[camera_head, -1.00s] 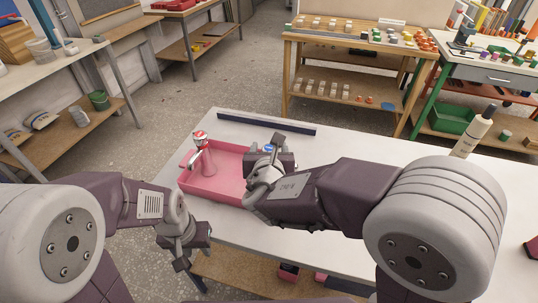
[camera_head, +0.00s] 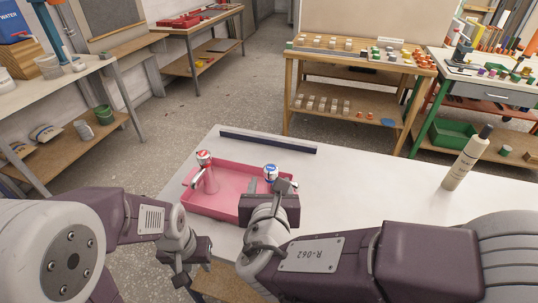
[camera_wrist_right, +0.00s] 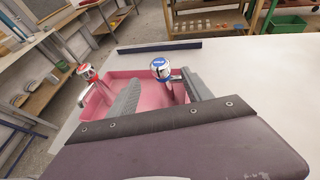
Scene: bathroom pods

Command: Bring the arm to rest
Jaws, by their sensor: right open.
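My right gripper (camera_head: 269,187) is open, at the near right side of the pink tray (camera_head: 192,208). The tray lies on the white table. A tap with a blue-marked top (camera_head: 270,171) stands just beyond the right gripper, its lower part hidden in the head view. In the right wrist view this blue-marked tap (camera_wrist_right: 161,68) shows between and beyond the open fingers, apparently clear of them. A tap with a red-marked top (camera_head: 204,158) stands in the tray's left part. My left gripper (camera_head: 188,262) hangs low by the table's left edge; its jaw opening is unclear.
A dark bar (camera_head: 267,143) lies along the table's far edge. A pale bottle with a dark cap (camera_head: 467,158) stands on the right of the table. The white tabletop (camera_head: 375,185) between tray and bottle is clear. Shelves and benches stand beyond.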

